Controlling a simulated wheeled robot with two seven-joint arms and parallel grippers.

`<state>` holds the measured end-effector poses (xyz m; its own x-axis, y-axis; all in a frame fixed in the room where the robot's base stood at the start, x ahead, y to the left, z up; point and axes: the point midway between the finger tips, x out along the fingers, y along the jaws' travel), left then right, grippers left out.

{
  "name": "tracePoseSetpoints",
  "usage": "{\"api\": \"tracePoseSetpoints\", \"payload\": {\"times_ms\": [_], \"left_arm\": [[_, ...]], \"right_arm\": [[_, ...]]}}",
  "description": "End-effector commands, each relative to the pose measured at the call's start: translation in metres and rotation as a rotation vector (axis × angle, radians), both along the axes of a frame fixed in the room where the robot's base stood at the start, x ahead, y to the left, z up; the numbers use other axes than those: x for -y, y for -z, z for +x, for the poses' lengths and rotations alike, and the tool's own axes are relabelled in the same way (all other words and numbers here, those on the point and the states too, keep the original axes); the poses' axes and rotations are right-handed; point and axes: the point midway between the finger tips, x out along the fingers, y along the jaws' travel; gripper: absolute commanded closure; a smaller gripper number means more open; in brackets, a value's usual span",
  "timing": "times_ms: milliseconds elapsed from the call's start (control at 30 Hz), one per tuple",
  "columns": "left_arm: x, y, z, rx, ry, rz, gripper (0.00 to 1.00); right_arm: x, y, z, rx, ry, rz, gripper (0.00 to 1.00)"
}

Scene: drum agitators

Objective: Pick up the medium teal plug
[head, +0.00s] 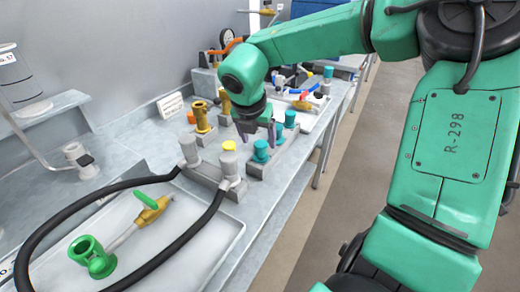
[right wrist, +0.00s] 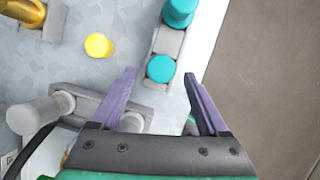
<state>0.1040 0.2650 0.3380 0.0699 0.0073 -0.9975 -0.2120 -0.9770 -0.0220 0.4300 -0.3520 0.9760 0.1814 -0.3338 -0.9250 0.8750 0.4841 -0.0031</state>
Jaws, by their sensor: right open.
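Teal plugs of differing size stand in a row on a grey block (head: 256,171): a front one (head: 261,150), a middle one (head: 277,131) and a back one (head: 290,118). I cannot tell for sure which is the medium one. My right gripper (head: 257,136) hangs over this row, open and empty, with purple fingers. In the right wrist view one teal plug (right wrist: 161,68) lies between the fingertips (right wrist: 159,75), and another (right wrist: 180,11) lies beyond them. The height gap is hard to judge. My left gripper is not in view.
Beside the row are a yellow cap (head: 229,146), grey fittings with a black hose (head: 213,208), and brass fittings (head: 201,116). The bench edge and open floor lie right.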

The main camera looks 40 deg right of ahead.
Motion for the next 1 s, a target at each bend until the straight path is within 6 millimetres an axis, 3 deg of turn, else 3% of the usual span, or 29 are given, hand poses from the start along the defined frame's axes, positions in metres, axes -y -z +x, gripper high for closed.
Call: {"api": "tracePoseSetpoints", "payload": {"times_ms": [133, 233, 467, 667, 700, 1000], "left_arm": [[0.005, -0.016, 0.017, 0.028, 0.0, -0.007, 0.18], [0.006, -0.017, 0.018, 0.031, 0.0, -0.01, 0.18], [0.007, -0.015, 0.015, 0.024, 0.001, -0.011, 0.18], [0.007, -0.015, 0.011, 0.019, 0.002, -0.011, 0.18], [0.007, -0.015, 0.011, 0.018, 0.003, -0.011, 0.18], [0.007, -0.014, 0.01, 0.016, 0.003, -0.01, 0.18]], "right_arm": [[0.01, 0.022, 0.004, -0.007, 0.0, 0.002, 0.22], [0.015, 0.039, 0.007, -0.005, 0.0, 0.002, 0.22], [0.016, 0.045, 0.008, 0.0, 0.0, 0.001, 0.22], [0.016, 0.044, 0.008, 0.0, 0.0, 0.001, 0.95], [0.016, 0.044, 0.008, 0.0, 0.0, 0.001, 1.0], [0.016, 0.041, 0.009, 0.002, 0.0, 0.001, 1.0]]}}
